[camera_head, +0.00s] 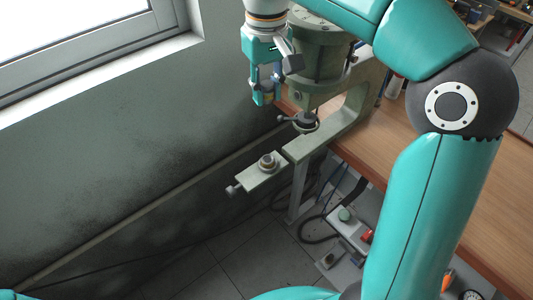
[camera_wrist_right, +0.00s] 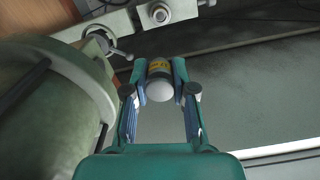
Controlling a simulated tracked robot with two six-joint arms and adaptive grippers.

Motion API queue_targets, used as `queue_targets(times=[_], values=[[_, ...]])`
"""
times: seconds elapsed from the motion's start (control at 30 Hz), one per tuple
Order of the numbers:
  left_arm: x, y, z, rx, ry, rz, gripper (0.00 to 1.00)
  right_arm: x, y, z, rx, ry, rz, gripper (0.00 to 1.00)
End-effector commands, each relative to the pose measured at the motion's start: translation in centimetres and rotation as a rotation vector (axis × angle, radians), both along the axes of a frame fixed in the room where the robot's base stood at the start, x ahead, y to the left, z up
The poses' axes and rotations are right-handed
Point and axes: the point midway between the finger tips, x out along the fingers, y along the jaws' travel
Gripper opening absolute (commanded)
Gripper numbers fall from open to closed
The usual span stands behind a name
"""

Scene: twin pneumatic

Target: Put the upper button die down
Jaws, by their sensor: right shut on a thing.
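My right gripper (camera_head: 264,98) is pointing down beside the green press, on its left, in the head view. It is shut on the upper button die (camera_wrist_right: 159,72), a short cylinder with a dark and yellow band and a pale rounded end in the right wrist view. In the head view the die (camera_head: 269,92) is partly hidden between the fingers. It is held in the air, apart from the press. My left gripper is not in view.
The green press (camera_head: 318,65) has a round clamp (camera_head: 304,122) below its head. A plate with a small round fitting (camera_head: 268,163) sticks out lower left, below my gripper. The wooden bench (camera_head: 372,140) lies to the right, the wall and window to the left.

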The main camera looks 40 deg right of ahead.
Motion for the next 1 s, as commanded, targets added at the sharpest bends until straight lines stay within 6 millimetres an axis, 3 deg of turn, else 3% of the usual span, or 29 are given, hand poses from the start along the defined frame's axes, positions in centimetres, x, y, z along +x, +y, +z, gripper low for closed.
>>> queue_targets(times=[0.03,0.3,0.5,0.77,1.0], values=[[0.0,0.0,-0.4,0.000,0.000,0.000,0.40,-0.1,-0.1,-1.6,0.000,0.005,0.000,0.00],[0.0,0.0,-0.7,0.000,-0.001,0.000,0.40,-0.2,-0.1,-8.7,0.001,0.005,-0.004,0.00],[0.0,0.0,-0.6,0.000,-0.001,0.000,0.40,-0.1,-0.1,-13.0,0.000,0.003,-0.002,0.00],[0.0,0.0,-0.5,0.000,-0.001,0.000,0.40,-0.1,-0.1,-15.1,0.000,0.001,-0.004,0.00],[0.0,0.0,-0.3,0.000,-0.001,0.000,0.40,-0.1,-0.2,-18.3,-0.001,0.002,-0.003,0.00]])
